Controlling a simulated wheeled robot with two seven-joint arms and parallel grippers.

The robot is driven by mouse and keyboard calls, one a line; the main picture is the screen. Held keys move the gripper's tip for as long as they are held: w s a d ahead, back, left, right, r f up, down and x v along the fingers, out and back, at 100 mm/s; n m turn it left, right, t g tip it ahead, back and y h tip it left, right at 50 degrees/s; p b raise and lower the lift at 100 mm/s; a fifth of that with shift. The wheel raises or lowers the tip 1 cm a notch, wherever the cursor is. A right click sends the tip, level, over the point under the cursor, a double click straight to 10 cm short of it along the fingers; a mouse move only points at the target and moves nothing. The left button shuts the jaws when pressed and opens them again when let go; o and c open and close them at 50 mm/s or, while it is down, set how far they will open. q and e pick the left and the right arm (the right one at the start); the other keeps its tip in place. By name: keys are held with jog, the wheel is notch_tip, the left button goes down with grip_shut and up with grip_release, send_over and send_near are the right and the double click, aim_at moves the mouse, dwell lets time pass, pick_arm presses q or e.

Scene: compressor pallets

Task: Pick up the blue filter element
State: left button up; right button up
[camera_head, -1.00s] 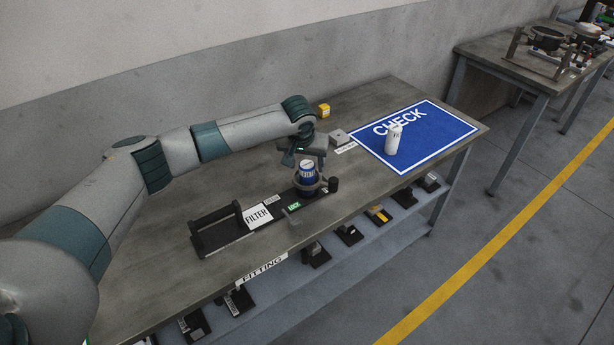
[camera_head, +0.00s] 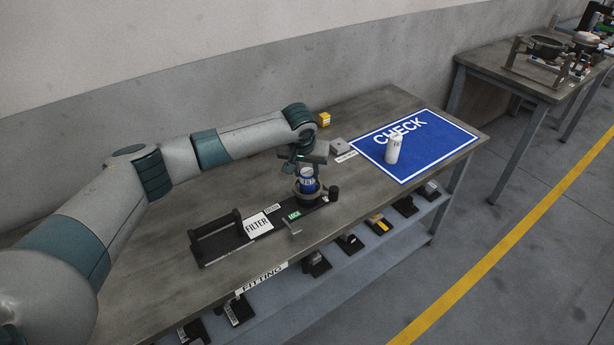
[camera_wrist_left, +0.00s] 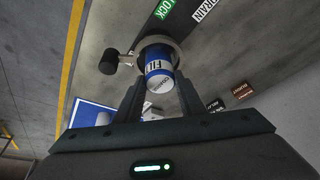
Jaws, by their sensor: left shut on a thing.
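The blue filter element (camera_head: 306,183), a blue cylinder with a white lettered band, stands upright in a dark round holder (camera_head: 300,197) on the workbench. My left gripper (camera_head: 305,172) is over it from above, shut on its upper part. In the left wrist view the filter element (camera_wrist_left: 158,68) sits between the fingers of my left gripper (camera_wrist_left: 160,92), with its lower end still at the ring of the holder (camera_wrist_left: 168,42). My right gripper is not in view.
A blue CHECK mat (camera_head: 440,140) with a white cylinder (camera_head: 393,149) lies to the right. A small yellow box (camera_head: 323,119) and a grey block (camera_head: 337,146) stand behind.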

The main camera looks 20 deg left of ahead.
pick_arm(q)
notch_tip(320, 180, up, 8)
jog(key=shift+r+b, duration=0.2)
jog(key=shift+b, duration=1.05)
jog(key=shift+r, duration=0.6)
